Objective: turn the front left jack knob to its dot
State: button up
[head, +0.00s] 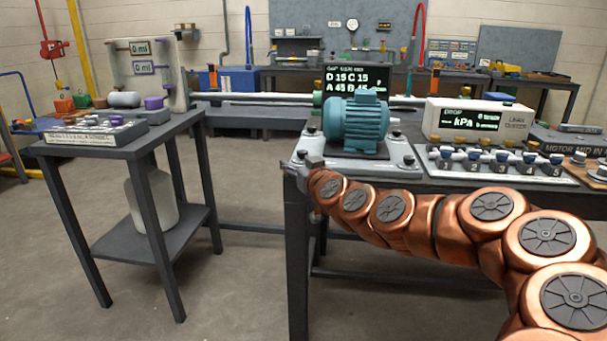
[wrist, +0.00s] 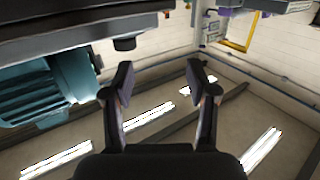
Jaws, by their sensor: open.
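The teal motor (head: 355,124) sits on a light grey base plate (head: 350,165) on the right-hand bench. Dark jack knobs show at the plate's front right (head: 408,160) and back right (head: 396,133). In the wrist view, which looks upside down, my gripper (wrist: 161,76) is open and empty. A dark knob (wrist: 125,43) shows just beyond the left finger, not between the fingers. The motor (wrist: 45,90) is at left. No dot can be made out.
A display (head: 345,76) stands behind the motor. A side table (head: 180,130) stands left, with open floor between.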

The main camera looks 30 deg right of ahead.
jog(key=m+h, duration=0.1)
jog(key=h, duration=0.1)
send_near(303, 151)
jog(key=w, duration=0.2)
jog(key=shift+w+d+f+b, duration=0.2)
jog(key=shift+w+d, duration=0.05)
jog(key=shift+w, duration=0.35)
jog(key=shift+w+d+f+b, duration=0.15)
jog(key=shift+w+d, duration=0.1)
jog(key=shift+w, duration=0.3)
jog(key=shift+x, duration=2.6)
jog(key=shift+c, duration=0.2)
jog(key=c, duration=1)
jog(key=shift+d, duration=0.2)
grip_shut()
jog(key=shift+a, duration=0.1)
